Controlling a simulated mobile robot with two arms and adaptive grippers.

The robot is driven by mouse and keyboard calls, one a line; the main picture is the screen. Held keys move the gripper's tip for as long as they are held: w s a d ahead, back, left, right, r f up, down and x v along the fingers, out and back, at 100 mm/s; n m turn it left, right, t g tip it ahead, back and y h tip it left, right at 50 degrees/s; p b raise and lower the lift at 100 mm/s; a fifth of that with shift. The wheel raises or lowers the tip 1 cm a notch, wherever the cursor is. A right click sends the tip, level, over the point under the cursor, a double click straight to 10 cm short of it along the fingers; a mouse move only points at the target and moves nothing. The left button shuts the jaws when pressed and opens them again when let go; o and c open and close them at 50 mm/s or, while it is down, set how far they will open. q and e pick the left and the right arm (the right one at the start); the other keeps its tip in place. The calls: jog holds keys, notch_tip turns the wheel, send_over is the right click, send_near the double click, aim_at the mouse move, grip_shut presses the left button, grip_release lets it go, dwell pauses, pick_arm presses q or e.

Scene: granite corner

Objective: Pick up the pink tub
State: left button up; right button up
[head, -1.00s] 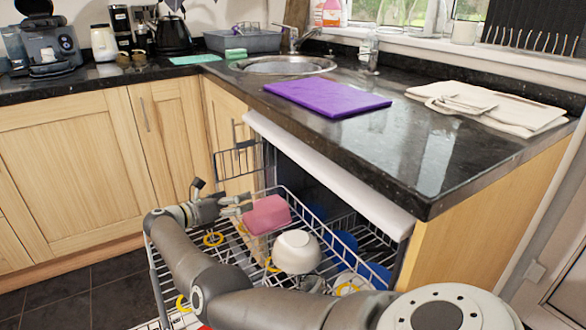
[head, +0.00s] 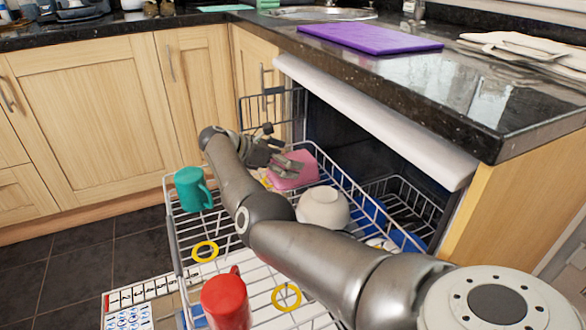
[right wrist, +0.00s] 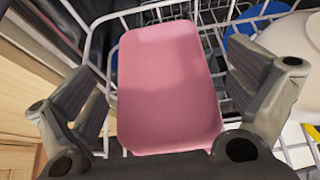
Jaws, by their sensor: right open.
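The pink tub (head: 296,171) sits in the upper dishwasher rack, near its back corner. In the right wrist view the tub (right wrist: 168,88) fills the middle, between the two fingers. My right gripper (head: 288,163) is open at the tub in the head view, its fingers partly covering it. In the right wrist view the right gripper (right wrist: 165,95) has one finger on each side of the tub, with a gap on the right; contact on the left cannot be told. My left gripper is not in view.
The wire rack (head: 172,230) also holds a white bowl (head: 323,208) beside the tub, a teal mug (head: 192,189), a red cup (head: 226,302) and yellow rings (head: 205,251). The granite counter edge (head: 400,110) and white dishwasher top (head: 380,122) overhang on the right.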

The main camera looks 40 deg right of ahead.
jog(key=shift+x, duration=0.95)
jog(key=shift+a, duration=0.15)
jog(key=c, duration=1)
